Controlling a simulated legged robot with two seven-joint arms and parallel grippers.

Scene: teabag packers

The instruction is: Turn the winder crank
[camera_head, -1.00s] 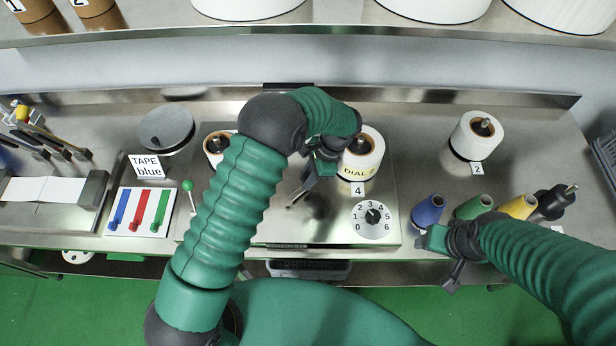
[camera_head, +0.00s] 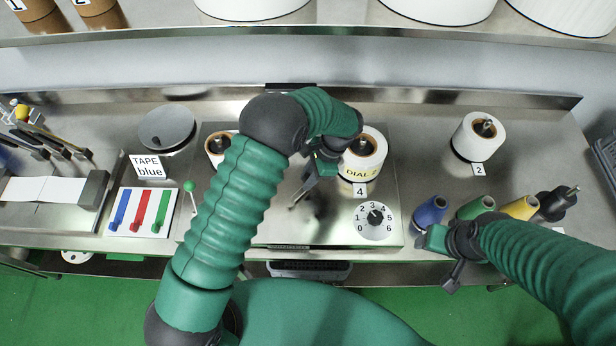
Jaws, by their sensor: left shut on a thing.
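My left arm reaches across the steel winder box (camera_head: 270,232) in the middle of the bench. My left gripper (camera_head: 301,194) points down over the box top, between the two rolls, and is shut on a small part, the winder crank, which is mostly hidden by the jaws. A white roll marked DIAL 2 (camera_head: 362,172) stands right of the gripper. A second roll (camera_head: 217,150) is partly behind my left arm. A dial numbered 0 to 6 (camera_head: 375,218) is at the box's front right. My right gripper (camera_head: 440,252) is beside the blue cone; its jaw opening is unclear.
A green-knobbed lever (camera_head: 190,186) stands left of my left arm. Blue (camera_head: 430,212), green, yellow and black cones stand close to my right gripper. A white roll tagged 2 (camera_head: 476,135) is behind them. A TAPE blue sign (camera_head: 147,166) and a three-colour panel (camera_head: 141,210) are at left.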

